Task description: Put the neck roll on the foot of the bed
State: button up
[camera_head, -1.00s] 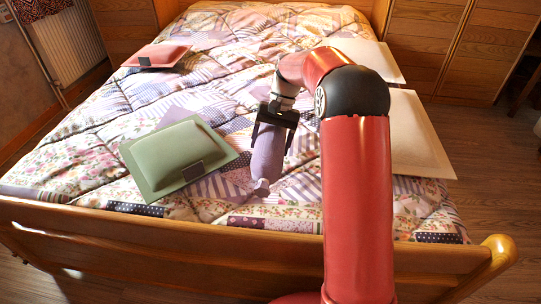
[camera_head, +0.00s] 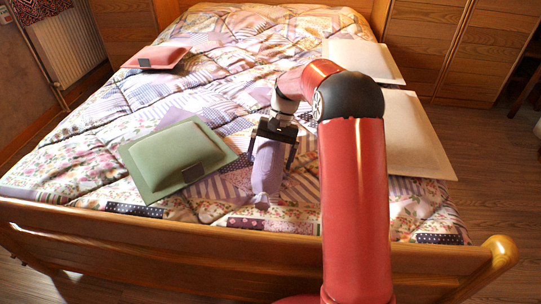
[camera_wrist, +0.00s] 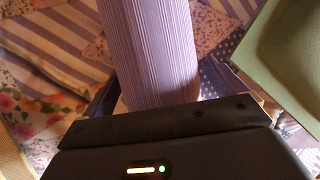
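The neck roll (camera_head: 267,172) is a lavender ribbed cylinder near the foot end of the bed (camera_head: 200,208), lengthwise toward the footboard. It appears to rest on the patchwork quilt, its near end just short of the footboard. My gripper (camera_head: 271,158) is over its far part, with a finger on either side. The fingers look spread, with a small gap beside the roll. In the wrist view the roll (camera_wrist: 152,50) runs up between the fingers (camera_wrist: 157,95). Its contact with the quilt is hidden.
A green cushion (camera_head: 170,150) lies just left of the roll. A red cushion (camera_head: 155,56) lies at the far left. Two pale cushions (camera_head: 362,58) (camera_head: 415,140) lie on the right, partly behind my arm. The wooden footboard (camera_head: 150,245) crosses the front.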

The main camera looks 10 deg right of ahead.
jog(key=p+v, duration=0.1)
jog(key=v, duration=1)
jog(key=shift+w+r, duration=0.1)
jog(key=shift+r, duration=0.25)
jog(key=shift+d+r, duration=0.1)
jog(key=shift+r, duration=0.2)
jog(key=s+a+r+n+t+h, duration=0.1)
jog(key=s+r+t, duration=0.1)
jog(key=s+r, duration=0.4)
jog(key=s+a+r+t+h, duration=0.15)
jog(key=s+r, duration=0.25)
jog(key=s, duration=0.4)
jog(key=s+f+n+t, duration=0.1)
jog(key=s+f+t, duration=0.1)
jog(key=s, duration=0.7)
jog(key=s+d+f+n+t+h, duration=0.1)
jog(key=s+f+t, duration=0.2)
jog(key=s, duration=0.7)
jog(key=shift+s+t, duration=0.15)
jog(key=shift+t, duration=0.2)
